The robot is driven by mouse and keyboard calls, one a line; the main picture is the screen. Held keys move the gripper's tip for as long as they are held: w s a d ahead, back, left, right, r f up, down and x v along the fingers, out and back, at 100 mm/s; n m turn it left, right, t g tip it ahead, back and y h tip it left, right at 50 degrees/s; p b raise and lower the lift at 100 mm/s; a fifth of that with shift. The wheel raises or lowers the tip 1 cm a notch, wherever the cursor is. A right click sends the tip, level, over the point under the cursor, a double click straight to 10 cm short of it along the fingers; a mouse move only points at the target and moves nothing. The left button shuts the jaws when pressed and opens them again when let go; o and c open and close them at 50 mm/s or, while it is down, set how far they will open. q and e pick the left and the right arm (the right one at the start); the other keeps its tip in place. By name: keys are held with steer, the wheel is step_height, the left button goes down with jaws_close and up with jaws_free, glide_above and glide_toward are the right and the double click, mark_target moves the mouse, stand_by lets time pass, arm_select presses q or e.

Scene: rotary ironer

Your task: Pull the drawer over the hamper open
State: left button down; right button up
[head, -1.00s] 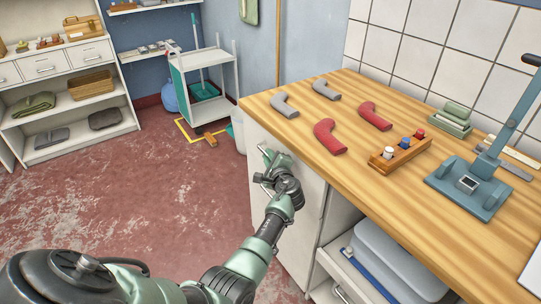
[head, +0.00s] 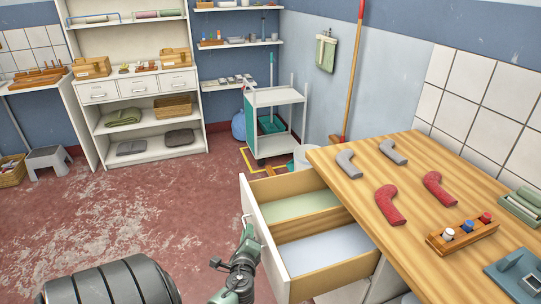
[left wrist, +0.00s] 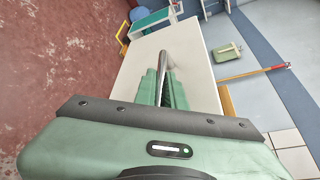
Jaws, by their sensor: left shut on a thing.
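The drawer (head: 264,240) under the wooden worktop stands pulled well out, showing a green-bottomed compartment and a pale blue one split by a wooden divider. Its white front also shows in the left wrist view (left wrist: 203,75). My left gripper (head: 247,240) is at the outer face of the drawer front, shut on the metal bar handle (left wrist: 165,62). The fingers (left wrist: 164,86) close around the handle in the left wrist view. My right gripper is out of view. No hamper can be made out below the drawer.
The worktop (head: 420,165) carries grey and red bent pieces, a wooden rack (head: 463,237) with small coloured items and a blue-grey device (head: 520,275). A white trolley (head: 275,97) and a pale bucket (head: 305,158) stand beyond the drawer.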

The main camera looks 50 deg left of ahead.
arm_select(q)
steer(key=shift+s+a, duration=0.25)
steer(key=shift+s, duration=0.35)
steer(key=shift+s+a, duration=0.25)
steer(key=shift+s, duration=0.35)
steer(key=shift+s+a, duration=0.25)
steer(key=shift+s, duration=0.35)
steer(key=c, duration=1.8)
jaws_free()
steer(key=shift+o, duration=0.2)
steer(key=b+v, duration=0.1)
steer(key=v, duration=0.6)
steer(key=shift+s+d, duration=0.25)
steer(key=shift+d, duration=0.05)
